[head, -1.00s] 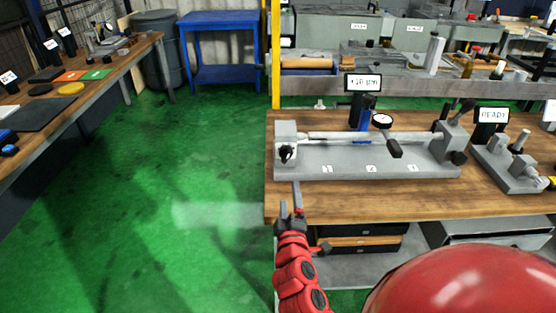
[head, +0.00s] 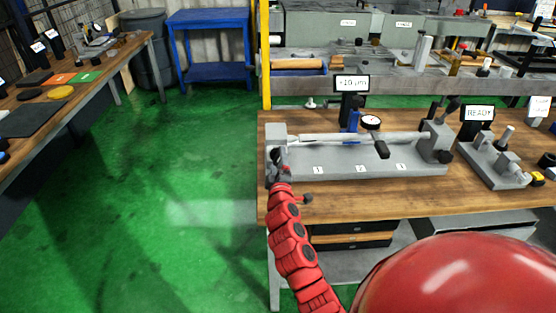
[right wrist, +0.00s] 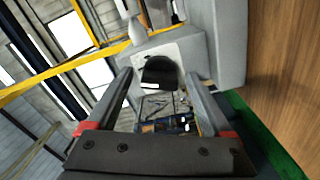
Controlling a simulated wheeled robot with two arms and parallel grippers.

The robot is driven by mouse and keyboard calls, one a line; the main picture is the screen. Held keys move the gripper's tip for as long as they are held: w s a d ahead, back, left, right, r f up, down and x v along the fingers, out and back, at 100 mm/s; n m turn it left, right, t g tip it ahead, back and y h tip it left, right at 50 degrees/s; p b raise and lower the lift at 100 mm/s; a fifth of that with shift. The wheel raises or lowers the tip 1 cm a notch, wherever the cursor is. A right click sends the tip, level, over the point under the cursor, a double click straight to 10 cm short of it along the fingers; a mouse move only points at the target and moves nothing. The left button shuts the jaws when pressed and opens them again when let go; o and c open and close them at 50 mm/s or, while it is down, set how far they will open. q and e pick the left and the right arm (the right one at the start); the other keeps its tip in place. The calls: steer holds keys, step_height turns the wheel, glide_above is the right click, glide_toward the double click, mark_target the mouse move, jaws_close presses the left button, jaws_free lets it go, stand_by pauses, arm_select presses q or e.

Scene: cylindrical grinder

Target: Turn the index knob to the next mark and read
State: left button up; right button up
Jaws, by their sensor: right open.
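The grey bench fixture (head: 350,168) has a headstock at its left end, a rod (head: 320,138) along it and marks 1, 2 and 3 on its front. The black index knob (right wrist: 158,72) on the headstock shows in the right wrist view, between my open right fingertips (right wrist: 158,80). I cannot tell whether they touch it. In the head view my right gripper (head: 278,165) is at the headstock's front and largely covers the knob. A dial gauge (head: 371,122) stands behind the rod; its needle is too small to read. The display (head: 352,83) reads about "+10 µm". My left gripper is not in view.
The fixture stands on a wooden bench (head: 400,200). A second small fixture (head: 495,163) and a "READY" sign (head: 478,113) are to the right. A grey machine bed (head: 400,85) lies behind. Green floor (head: 190,160) is open to the left.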

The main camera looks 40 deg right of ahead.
steer(key=shift+w+d, duration=0.15)
steer(key=shift+w, duration=0.15)
steer(key=c, duration=1.3)
